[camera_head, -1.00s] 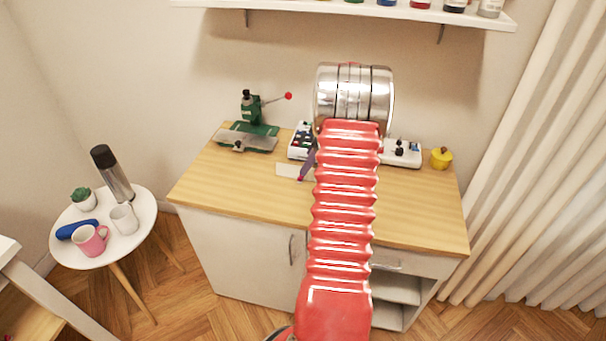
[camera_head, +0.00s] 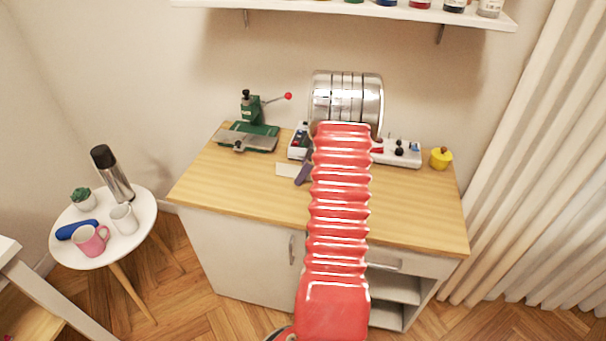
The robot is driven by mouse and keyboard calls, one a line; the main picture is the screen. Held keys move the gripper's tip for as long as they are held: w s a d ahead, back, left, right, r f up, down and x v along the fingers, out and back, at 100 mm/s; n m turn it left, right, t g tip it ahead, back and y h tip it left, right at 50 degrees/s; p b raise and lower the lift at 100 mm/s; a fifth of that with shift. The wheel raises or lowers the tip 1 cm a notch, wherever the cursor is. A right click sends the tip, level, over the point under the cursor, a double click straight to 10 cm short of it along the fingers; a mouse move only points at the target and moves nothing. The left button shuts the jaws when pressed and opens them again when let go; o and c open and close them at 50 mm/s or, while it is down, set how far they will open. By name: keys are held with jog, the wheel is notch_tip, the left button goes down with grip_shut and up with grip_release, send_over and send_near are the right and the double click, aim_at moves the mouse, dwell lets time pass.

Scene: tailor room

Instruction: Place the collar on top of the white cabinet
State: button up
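The white cabinet (camera_head: 238,250) has a wooden top (camera_head: 235,185) and stands against the wall in the middle of the view. My red ribbed arm reaches over it, with its shiny metal end section above the back part of the top. My gripper is hidden behind the arm, so its opening and any hold are out of sight. A small purple piece (camera_head: 303,175) shows just left of the arm, partly covered by it. I cannot tell whether it is the collar, part of my gripper or something else, or whether it touches the top. No collar can be made out for certain.
On the cabinet are a green press (camera_head: 250,130), a white pale card (camera_head: 287,169), a white tray of small items (camera_head: 408,160) and a yellow pot (camera_head: 440,158). The top's front left is clear. A round side table (camera_head: 70,217) stands left, curtains (camera_head: 530,180) right, a shelf (camera_head: 330,7) above.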

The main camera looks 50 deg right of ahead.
jog(key=shift+c, duration=0.4)
jog(key=c, duration=0.7)
jog(key=shift+r, duration=0.1)
notch_tip(320, 180, up, 10)
dwell(0.7)
